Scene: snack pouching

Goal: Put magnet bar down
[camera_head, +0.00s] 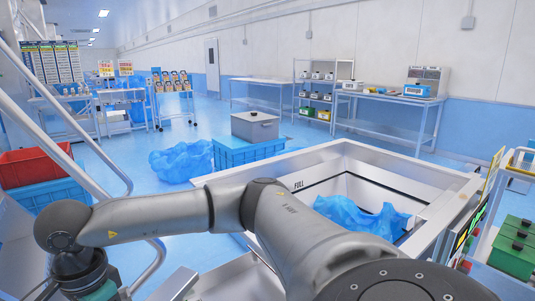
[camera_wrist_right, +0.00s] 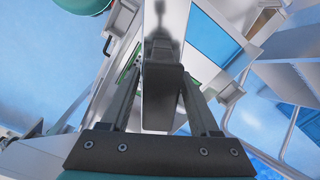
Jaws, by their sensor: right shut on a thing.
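In the right wrist view my right gripper (camera_wrist_right: 162,92) is shut on a dark grey block, which looks like the end of the magnet bar (camera_wrist_right: 163,78). A long, shiny metal face runs up and down the picture with the block; I cannot tell whether it is part of the bar or a surface behind it. In the head view my arm crosses the foreground from the lower right to the lower left, and its gripper is out of the picture. My left gripper is in neither view.
A white-rimmed hopper (camera_head: 375,157) marked FULL holds a blue plastic liner (camera_head: 362,215). A blue crate (camera_head: 248,155) with a grey lidded box (camera_head: 255,126) stands behind. A red bin (camera_head: 35,165) is at the left, and green boxes (camera_head: 515,250) are at the right.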

